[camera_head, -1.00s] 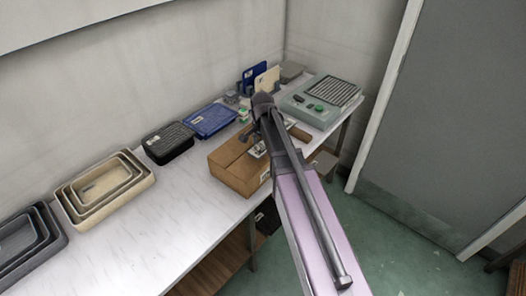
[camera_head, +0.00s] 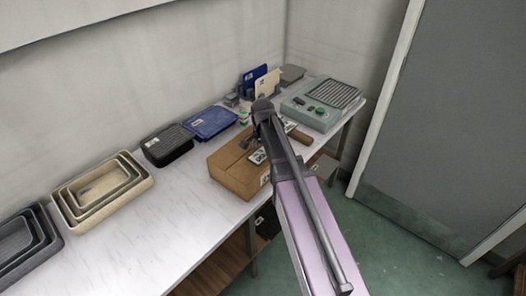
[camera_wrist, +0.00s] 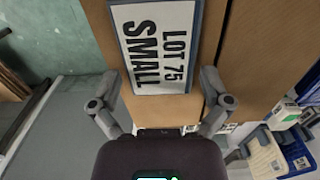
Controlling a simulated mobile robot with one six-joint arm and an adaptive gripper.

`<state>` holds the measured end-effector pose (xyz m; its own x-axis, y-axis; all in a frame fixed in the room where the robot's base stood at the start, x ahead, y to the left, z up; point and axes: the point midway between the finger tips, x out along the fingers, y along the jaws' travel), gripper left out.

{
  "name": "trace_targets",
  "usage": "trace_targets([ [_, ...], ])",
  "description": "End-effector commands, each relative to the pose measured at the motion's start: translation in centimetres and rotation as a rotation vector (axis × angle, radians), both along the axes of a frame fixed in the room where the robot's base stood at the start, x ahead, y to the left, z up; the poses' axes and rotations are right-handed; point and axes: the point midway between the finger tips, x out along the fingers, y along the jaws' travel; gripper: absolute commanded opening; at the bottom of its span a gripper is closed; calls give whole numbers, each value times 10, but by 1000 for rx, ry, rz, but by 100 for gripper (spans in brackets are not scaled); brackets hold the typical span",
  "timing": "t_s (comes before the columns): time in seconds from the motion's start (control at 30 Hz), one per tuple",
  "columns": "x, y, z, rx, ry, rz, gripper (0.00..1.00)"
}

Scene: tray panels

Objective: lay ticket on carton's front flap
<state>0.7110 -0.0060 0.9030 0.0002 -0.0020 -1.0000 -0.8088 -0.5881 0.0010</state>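The ticket (camera_wrist: 155,45), a pale card with a grey edge and the black words "LOT 75 SMALL", lies over a brown cardboard panel of the carton (camera_wrist: 265,50) in the wrist view. A seam runs just right of it. My gripper (camera_wrist: 160,90) has its fingers spread wide, one on each side of the ticket's near end. I see no grip on it; whether a finger touches it I cannot tell. In the head view the carton (camera_head: 235,180) stands at the table's front edge, and the ticket (camera_head: 257,157) shows small beside my arm, which hides part of the carton.
Nested beige trays (camera_head: 140,190), a black tray (camera_head: 168,146) and a blue tray (camera_head: 210,122) line the table's left and back. A green-grey device (camera_head: 318,104) stands at the right. Upright blue and beige panels (camera_head: 267,83) stand behind. White table is clear left of the carton.

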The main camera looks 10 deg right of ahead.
Motion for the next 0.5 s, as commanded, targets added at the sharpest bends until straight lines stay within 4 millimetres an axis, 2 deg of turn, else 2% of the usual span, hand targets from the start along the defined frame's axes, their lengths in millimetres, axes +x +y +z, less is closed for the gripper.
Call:
trace_targets([
  [0.5, 0, 0, 5, 0, 0, -1, 100],
])
